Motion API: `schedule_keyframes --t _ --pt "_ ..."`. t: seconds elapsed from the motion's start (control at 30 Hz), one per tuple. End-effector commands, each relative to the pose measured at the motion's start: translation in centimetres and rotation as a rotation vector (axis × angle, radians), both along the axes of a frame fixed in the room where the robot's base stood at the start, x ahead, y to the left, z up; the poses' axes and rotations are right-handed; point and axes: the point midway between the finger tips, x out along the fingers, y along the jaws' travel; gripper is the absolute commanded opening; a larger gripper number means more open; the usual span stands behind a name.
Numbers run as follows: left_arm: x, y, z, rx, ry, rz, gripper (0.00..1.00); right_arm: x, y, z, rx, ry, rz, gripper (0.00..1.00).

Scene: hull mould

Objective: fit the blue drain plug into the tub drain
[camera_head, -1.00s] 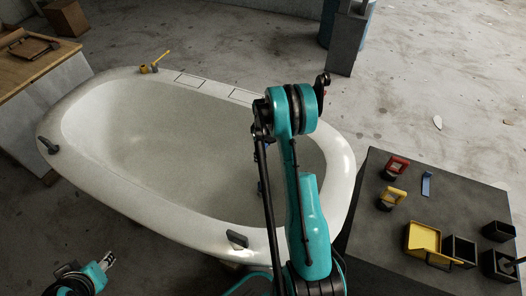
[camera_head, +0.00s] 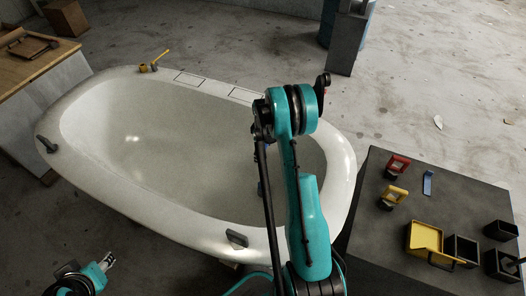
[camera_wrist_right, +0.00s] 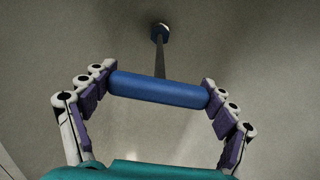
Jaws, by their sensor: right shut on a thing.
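The stem points away toward the pale tub surface. I cannot tell whether the round end touches it. The drain is not visible. In the head view the white tub (camera_head: 140,150) lies under my right arm, which hides most of that gripper; a bit of blue (camera_head: 262,188) shows beside it. My left gripper (camera_head: 109,259) is outside the tub at lower left; its opening is unclear.
A dark table (camera_head: 385,235) at right holds a red-handled item (camera_head: 398,163), a yellow-handled item (camera_head: 393,196), a yellow tray (camera_head: 425,238), black boxes and a small blue piece (camera_head: 428,182). A yellow tool (camera_head: 152,63) lies on the tub rim. A wooden bench (camera_head: 30,60) stands at left.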

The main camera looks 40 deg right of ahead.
Motion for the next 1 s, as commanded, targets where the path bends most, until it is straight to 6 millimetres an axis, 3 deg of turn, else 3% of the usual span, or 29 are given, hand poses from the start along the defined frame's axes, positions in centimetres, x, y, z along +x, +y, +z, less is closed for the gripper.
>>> schedule_keyframes --t 1.0 --pt "0.0 0.0 -2.2 0.0 0.0 0.0 0.39 0.0 0.0 -2.6 0.0 0.0 0.0 0.56"
